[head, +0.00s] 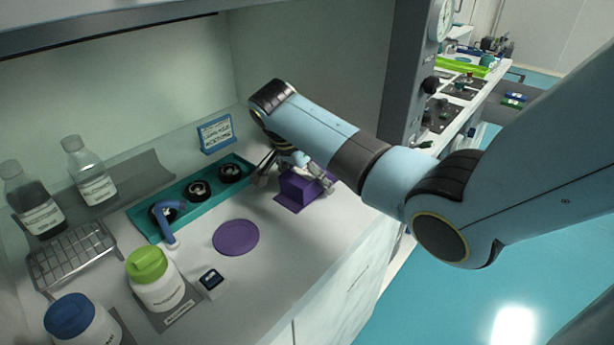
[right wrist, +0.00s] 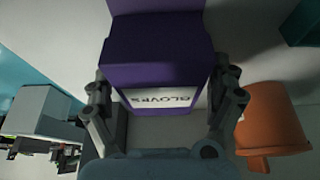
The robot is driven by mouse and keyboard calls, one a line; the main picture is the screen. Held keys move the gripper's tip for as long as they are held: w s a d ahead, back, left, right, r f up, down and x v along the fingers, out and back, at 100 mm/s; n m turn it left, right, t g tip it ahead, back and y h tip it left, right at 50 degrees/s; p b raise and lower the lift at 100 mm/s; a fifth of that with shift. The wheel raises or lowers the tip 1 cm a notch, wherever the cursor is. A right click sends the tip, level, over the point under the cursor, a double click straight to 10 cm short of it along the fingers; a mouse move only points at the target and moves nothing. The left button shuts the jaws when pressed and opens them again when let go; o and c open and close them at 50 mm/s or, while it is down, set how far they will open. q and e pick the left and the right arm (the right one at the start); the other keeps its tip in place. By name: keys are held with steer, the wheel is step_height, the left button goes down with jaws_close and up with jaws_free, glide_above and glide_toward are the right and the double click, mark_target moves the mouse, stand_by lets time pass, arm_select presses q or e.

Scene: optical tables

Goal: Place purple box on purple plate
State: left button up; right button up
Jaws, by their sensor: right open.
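The purple box (head: 299,186) sits on a purple mat (head: 287,203) near the counter's right edge in the head view. In the right wrist view the box (right wrist: 155,58) shows a white "GLOVES" label. The purple plate (head: 236,237) is a flat, empty disc on the counter, left of and nearer than the box. My right gripper (head: 294,168) is open at the box, with its fingers on either side of it. The right wrist view shows the open fingers (right wrist: 164,84) flanking the box; I cannot tell if they touch it. My left gripper is out of view.
A teal tray (head: 184,196) with black round pieces lies behind the plate. An orange container (right wrist: 272,118) shows in the right wrist view.

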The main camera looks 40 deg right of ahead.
steer(key=shift+r, duration=0.15)
steer(key=v, duration=1.2)
